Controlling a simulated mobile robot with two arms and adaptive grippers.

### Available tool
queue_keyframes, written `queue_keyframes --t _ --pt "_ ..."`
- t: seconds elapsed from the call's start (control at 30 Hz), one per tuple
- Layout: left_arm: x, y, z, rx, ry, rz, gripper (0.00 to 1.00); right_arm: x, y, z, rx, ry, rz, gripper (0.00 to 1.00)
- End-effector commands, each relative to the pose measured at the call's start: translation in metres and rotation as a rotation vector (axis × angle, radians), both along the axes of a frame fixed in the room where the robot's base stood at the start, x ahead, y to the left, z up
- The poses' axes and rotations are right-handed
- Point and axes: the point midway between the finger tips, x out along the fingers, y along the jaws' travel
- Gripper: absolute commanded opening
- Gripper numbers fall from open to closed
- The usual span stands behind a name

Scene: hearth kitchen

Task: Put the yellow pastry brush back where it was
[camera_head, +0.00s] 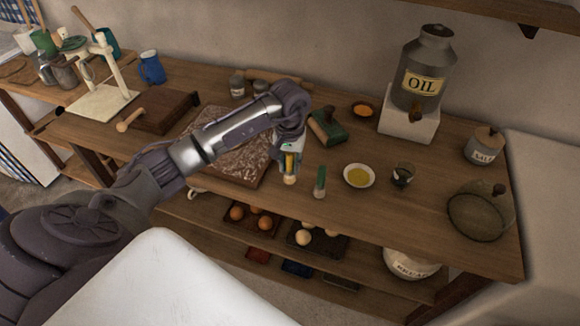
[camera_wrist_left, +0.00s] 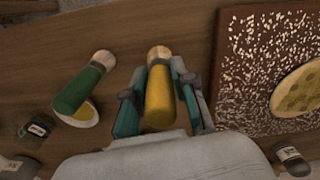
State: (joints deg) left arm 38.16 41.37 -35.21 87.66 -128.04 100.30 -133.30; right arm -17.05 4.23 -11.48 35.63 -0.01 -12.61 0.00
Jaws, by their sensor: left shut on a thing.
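The yellow pastry brush (camera_head: 289,162) is in my left gripper (camera_head: 288,152), over the worktop beside the right edge of the floured board (camera_head: 242,172). In the left wrist view the brush (camera_wrist_left: 159,98) lies between the two fingers of the gripper (camera_wrist_left: 158,88), its pale bristles pointing away from the wrist. I cannot tell whether the bristles touch the wood. A green-handled brush (camera_head: 320,181) is just to the right of it in the head view, apart from the gripper; it also shows in the left wrist view (camera_wrist_left: 84,86). My right gripper is not in view.
A dish of yellow liquid (camera_head: 346,178) and a small dark jar (camera_head: 402,175) stand right of the brushes. A green block-like object (camera_head: 327,127) lies behind. A glass lid (camera_head: 478,218) is near the right end. The front strip of worktop (camera_head: 390,224) is clear.

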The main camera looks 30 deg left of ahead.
Motion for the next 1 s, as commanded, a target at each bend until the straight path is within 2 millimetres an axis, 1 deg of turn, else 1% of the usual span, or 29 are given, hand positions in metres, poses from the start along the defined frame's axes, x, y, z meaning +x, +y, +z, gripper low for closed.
queue_keyframes --t 0.03,0.13,0.37,0.5,0.53,0.67,1.0 --pt "-0.001 -0.001 -0.007 -0.004 0.006 0.001 0.0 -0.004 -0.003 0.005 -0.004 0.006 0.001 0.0" --pt "-0.001 0.0 -0.017 -0.002 0.002 0.001 0.0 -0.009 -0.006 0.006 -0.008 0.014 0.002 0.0" --pt "0.0 0.0 -0.019 0.0 0.0 0.0 0.0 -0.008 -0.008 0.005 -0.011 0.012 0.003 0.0" --pt "0.0 0.0 -0.023 0.0 0.0 0.0 0.0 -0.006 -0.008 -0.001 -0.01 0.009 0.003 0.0" --pt "0.0 0.0 -0.022 0.0 0.0 0.0 0.29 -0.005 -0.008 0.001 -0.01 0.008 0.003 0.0" --pt "0.0 0.0 -0.022 -0.001 0.0 0.0 0.51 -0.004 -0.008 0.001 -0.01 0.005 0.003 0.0" --pt "0.0 0.0 -0.019 -0.001 0.001 0.0 0.51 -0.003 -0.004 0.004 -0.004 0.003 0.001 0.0"
